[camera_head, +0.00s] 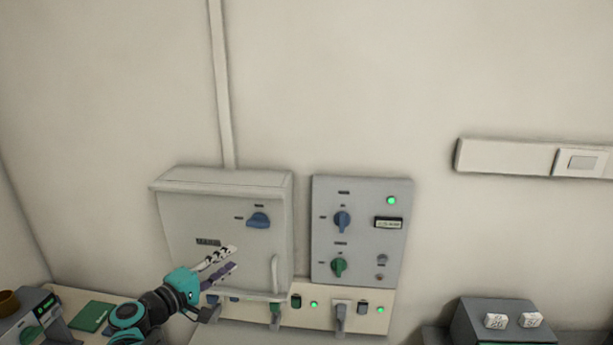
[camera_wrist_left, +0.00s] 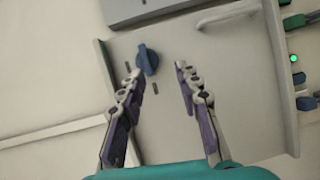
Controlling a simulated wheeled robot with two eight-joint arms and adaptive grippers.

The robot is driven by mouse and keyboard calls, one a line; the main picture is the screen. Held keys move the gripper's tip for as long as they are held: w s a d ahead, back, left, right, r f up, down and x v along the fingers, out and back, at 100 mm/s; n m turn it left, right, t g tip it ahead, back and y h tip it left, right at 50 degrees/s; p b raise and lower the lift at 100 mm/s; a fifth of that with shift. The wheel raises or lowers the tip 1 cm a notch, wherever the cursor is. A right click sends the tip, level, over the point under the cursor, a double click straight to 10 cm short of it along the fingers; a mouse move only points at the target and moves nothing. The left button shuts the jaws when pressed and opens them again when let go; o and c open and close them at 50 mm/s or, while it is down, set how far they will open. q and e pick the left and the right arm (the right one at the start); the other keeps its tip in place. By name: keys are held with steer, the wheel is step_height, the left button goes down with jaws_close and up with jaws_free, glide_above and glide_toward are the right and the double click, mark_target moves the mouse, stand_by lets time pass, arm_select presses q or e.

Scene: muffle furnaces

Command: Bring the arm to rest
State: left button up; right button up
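My left gripper (camera_head: 233,258) is raised in front of the grey wall cabinet (camera_head: 185,210) in the head view. Its teal and black arm comes in from the lower left. In the left wrist view the two fingers (camera_wrist_left: 158,75) stand apart with nothing between them, so the gripper is open. A blue knob (camera_head: 258,220) on the cabinet shows beyond the fingers, near the left fingertip in the wrist view (camera_wrist_left: 147,60). I cannot tell the exact gap between fingers and cabinet. My right gripper is in neither view.
A grey control panel (camera_head: 362,250) with a blue and a green knob hangs right of the cabinet. A lower strip (camera_head: 322,319) carries switches and green lights. A dark box (camera_head: 505,320) with white blocks stands lower right. A green item (camera_head: 93,316) lies lower left.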

arm_select(q)
steer(key=s+d+f+m+g+b, duration=0.35)
steer(key=s+d+f, duration=0.25)
steer(key=d+f, duration=0.2)
steer(key=s+f+m+g+y+b, duration=0.4)
steer(key=s+f+m+y+b, duration=0.3)
steer(key=s+f, duration=1)
steer(key=shift+s+f+m, duration=0.25)
steer(key=shift+s+m, duration=0.6)
steer(key=shift+g, duration=0.25)
